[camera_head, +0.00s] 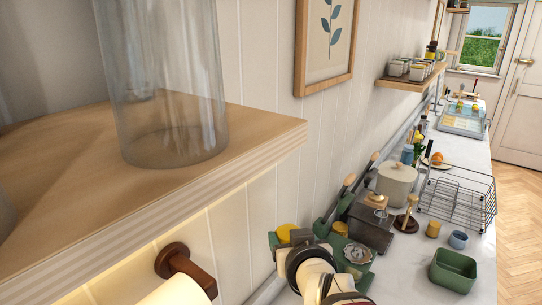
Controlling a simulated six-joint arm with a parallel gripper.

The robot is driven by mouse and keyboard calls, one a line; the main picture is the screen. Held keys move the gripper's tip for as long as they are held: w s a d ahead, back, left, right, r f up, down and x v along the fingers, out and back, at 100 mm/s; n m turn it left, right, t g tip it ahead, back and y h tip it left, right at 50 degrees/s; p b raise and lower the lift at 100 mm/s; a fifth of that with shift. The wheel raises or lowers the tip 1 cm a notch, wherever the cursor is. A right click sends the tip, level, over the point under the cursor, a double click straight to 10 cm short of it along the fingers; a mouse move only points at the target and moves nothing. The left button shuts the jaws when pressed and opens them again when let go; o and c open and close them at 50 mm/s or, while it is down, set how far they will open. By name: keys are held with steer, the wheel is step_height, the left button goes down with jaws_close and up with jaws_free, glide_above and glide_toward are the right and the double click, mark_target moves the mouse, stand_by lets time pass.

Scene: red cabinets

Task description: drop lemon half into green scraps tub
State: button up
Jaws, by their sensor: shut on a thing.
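The green tub (453,271) stands open on the white counter at the lower right; the part of its inside that I see looks empty. My arm shows at the bottom centre, with pale and dark joints, left of the tub. I cannot make out my gripper's fingers. A rounded yellow thing (286,233) shows just behind my arm, and another small yellow thing (340,228) lies to its right. Both are too small to name, and I cannot pick out the lemon half.
A wooden shelf (230,137) with a glass jar (170,80) fills the upper left. Bare counter lies left of the tub.

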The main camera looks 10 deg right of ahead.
steer(key=w+d+f+m+h, duration=0.15)
steer(key=w+d, duration=0.25)
steer(key=d, duration=0.7)
steer(key=w+d+f+m+g+h, duration=0.15)
steer(key=w+d, duration=0.25)
steer(key=d, duration=0.8)
steer(key=w+d+f+m+h, duration=0.1)
steer(key=w+d+m+h, duration=0.15)
steer(key=d, duration=0.85)
steer(key=s+d+f+m+g+h, duration=0.15)
steer(key=d+f, duration=0.35)
steer(key=d, duration=0.6)
steer(key=s+d+f+m+g+h, duration=0.1)
steer(key=s+d+f+m+h, duration=0.1)
steer(key=d+f, duration=0.8)
steer(key=f, duration=0.1)
steer(key=shift+w+d+f, duration=0.15)
steer(key=shift+d+f, duration=0.15)
